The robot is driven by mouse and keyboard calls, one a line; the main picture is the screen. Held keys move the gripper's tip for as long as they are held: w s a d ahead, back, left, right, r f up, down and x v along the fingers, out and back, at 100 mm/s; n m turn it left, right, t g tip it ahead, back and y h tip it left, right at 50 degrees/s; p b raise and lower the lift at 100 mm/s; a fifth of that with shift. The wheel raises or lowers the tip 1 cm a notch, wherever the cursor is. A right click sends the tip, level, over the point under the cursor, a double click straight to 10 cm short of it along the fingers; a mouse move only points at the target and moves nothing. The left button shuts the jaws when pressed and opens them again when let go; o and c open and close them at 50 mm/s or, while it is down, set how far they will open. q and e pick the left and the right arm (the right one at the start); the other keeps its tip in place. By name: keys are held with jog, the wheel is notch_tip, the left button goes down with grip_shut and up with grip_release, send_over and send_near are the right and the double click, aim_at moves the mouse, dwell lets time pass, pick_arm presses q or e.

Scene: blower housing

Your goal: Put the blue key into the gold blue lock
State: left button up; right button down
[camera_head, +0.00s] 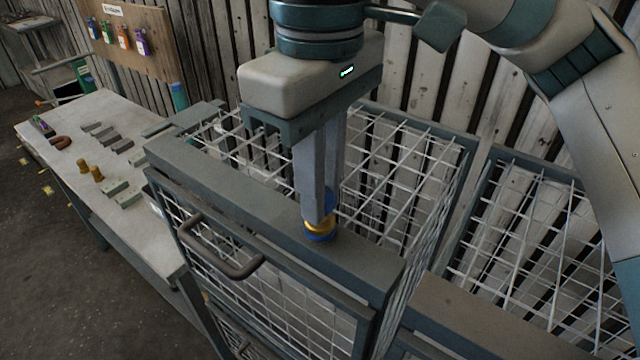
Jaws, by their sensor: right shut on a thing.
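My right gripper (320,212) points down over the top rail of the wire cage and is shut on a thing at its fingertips. A bit of blue (331,200) shows beside the fingers; it looks like the blue key, but its shape is mostly hidden. Right under the fingertips is the gold blue lock (320,232), a round gold piece with a blue rim on the grey rail. The fingers cover its top, so I cannot tell whether the key is in it or just above it. My left gripper is not in view.
The wire cage (225,182) has a grey frame and a front handle (222,258). A workbench (152,232) at left holds grey blocks, gold pieces and a red-brown curved piece. A pegboard (157,35) with coloured tags hangs behind. A second wire cage (520,165) stands at right.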

dwell(0.3)
jog(key=c, duration=1.7)
grip_release()
jog(key=shift+r, duration=0.5)
jog(key=shift+r+b, duration=0.8)
jog(key=shift+r, duration=7.35)
